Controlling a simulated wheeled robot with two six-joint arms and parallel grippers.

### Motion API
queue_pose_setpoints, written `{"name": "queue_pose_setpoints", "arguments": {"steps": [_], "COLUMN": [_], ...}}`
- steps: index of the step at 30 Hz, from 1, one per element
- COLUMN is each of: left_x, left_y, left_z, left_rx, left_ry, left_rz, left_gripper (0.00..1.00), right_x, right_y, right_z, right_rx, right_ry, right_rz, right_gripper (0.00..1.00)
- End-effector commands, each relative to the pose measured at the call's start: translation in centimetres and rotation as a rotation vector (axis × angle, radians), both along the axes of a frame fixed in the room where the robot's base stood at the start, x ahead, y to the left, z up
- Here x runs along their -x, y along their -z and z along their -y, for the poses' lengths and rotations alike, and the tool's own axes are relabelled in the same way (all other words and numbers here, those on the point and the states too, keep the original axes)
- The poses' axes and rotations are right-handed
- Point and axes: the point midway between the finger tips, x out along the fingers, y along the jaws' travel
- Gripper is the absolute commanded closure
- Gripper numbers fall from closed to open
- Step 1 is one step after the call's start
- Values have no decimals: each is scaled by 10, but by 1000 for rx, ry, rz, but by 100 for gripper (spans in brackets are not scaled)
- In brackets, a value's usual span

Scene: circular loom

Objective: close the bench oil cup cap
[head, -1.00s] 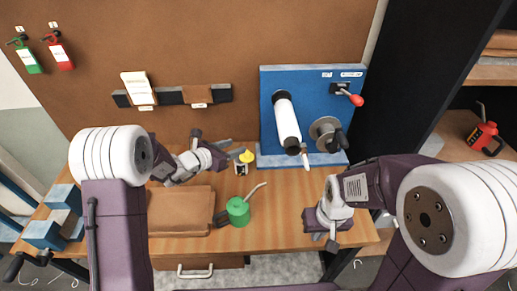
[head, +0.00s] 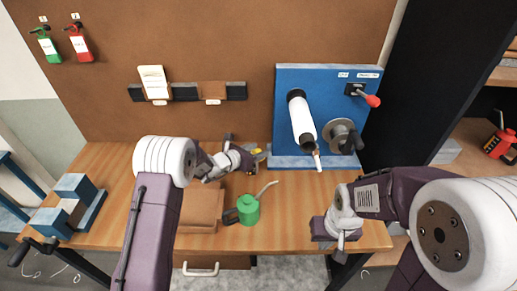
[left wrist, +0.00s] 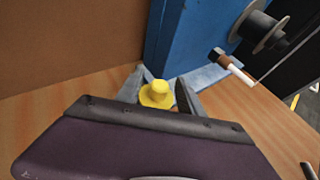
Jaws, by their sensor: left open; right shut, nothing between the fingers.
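The bench oil cup shows by its yellow cap (head: 257,151) at the back of the bench, left of the blue panel's foot. My left gripper (head: 254,157) is at the cup and hides most of its body. In the left wrist view the yellow cap (left wrist: 156,93) sits between the two open fingers, with a small gap visible to the right finger. Whether the cap is closed down on the cup I cannot tell. My right gripper (head: 338,249) is shut and empty near the bench's front right edge, pointing down.
A green oil can (head: 248,211) with a long spout stands in front of the cup. The blue panel (head: 330,90) bears a white roller (head: 302,122) and a crank wheel (head: 340,134). Blue blocks (head: 80,187) stand at far left.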

Motion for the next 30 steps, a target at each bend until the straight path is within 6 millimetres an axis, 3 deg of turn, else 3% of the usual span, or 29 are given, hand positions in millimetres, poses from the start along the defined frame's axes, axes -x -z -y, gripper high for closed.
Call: {"name": "queue_pose_setpoints", "arguments": {"steps": [10,15,30], "left_x": [-5,-5,-5], "left_y": [3,3,3], "left_z": [5,4,4], "left_rx": [0,-1,0], "left_ry": [0,0,0], "left_rz": [-1,-1,-1], "left_gripper": [58,100,100], "right_x": [0,0,0], "right_y": [-2,-2,-2], "right_z": [0,0,0], "right_rx": [0,0,0], "right_ry": [0,0,0], "right_rz": [0,0,0], "right_gripper": [100,100,100]}}
